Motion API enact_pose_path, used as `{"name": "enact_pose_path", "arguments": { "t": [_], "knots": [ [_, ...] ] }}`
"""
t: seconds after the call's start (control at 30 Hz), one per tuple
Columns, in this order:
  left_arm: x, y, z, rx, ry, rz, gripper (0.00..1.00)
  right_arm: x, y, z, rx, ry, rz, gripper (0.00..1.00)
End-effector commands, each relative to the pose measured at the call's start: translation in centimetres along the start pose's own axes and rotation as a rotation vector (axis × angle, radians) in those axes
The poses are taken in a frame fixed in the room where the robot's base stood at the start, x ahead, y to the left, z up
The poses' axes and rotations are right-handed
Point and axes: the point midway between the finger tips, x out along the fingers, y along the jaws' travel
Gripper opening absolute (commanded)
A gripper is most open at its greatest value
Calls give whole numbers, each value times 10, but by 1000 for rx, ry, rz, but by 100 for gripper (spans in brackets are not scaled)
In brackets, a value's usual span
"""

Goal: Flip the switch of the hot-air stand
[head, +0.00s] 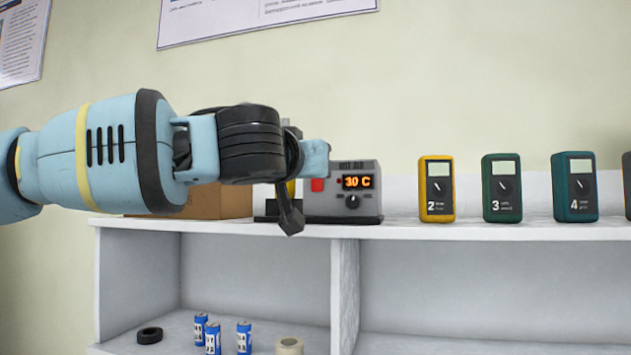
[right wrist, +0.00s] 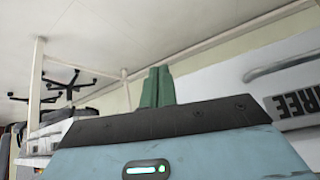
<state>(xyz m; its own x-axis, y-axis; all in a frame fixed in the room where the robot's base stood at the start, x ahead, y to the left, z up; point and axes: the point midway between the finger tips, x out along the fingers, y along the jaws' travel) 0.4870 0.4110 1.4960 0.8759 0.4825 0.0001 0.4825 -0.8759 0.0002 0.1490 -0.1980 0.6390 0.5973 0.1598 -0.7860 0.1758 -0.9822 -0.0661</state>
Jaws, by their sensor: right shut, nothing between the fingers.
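The hot-air stand (head: 370,205) is a grey box on the white shelf top, labelled HOT AIR, with an orange display reading 30 C and a dark knob. Its red switch (head: 317,185) shows at the left of its front. My left arm comes in from the left and hides the stand's left part. My left gripper (head: 291,220) seems to be the dark part hanging down just left of the switch; I cannot tell whether it touches anything or whether it is open. My right gripper (right wrist: 157,87) has its green fingers together, shut and empty, in the right wrist view.
Yellow and green meters (head: 436,188) (head: 502,187) and a teal meter (head: 574,187) stand right of the stand. A cardboard box (head: 225,203) sits behind my left arm. Below are several blue cylinders (head: 244,335), a black ring (head: 149,335) and a tape roll (head: 289,346).

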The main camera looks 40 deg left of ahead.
Motion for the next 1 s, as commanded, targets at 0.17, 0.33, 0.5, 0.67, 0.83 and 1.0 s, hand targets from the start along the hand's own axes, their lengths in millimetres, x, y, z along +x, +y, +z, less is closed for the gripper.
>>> {"name": "enact_pose_path", "arguments": {
  "t": [0.17,0.33,0.5,0.67,0.83,1.0],
  "knots": [
    [0,0,0,0,0,0,0,0,0,0,0,-1,0,0],
    [0,0,0,0,0,0,0,-1,0,2,1,-4,0,0],
    [3,0,0,0,-1,0,0,-2,-1,6,2,-11,-1,0],
    [6,0,0,0,-1,0,0,-3,-1,9,3,-16,-2,0],
    [9,0,0,0,-1,1,0,-2,-1,10,3,-18,-2,0],
    [11,0,0,1,-1,1,0,-2,-2,11,4,-20,-2,0]
  ]
}}
